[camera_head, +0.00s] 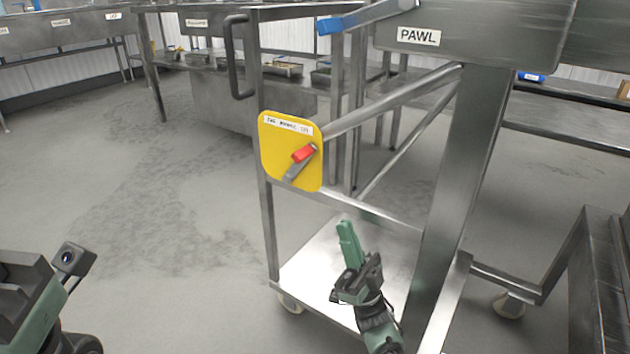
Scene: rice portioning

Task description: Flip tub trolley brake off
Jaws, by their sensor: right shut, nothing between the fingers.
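The tub trolley (270,225) stands in the middle, a steel frame with a low shelf, a grab handle and castors. A yellow brake plate (272,155) with a white label is fixed on its frame. On the plate is a brake lever (301,155) with a red end and a grey part slanting down to the left. My right gripper (347,232) has green fingers, is shut and empty, and is below and right of the plate, apart from it. My left arm (35,305) shows at the lower left; its fingers are not in view.
A blue-ended lever (345,20) and a part labelled PAWL (418,37) are above the plate. A slanted steel bar and a thick post (465,170) stand to the right. Steel counters with trays (285,68) are behind. Open grey floor (130,190) lies to the left.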

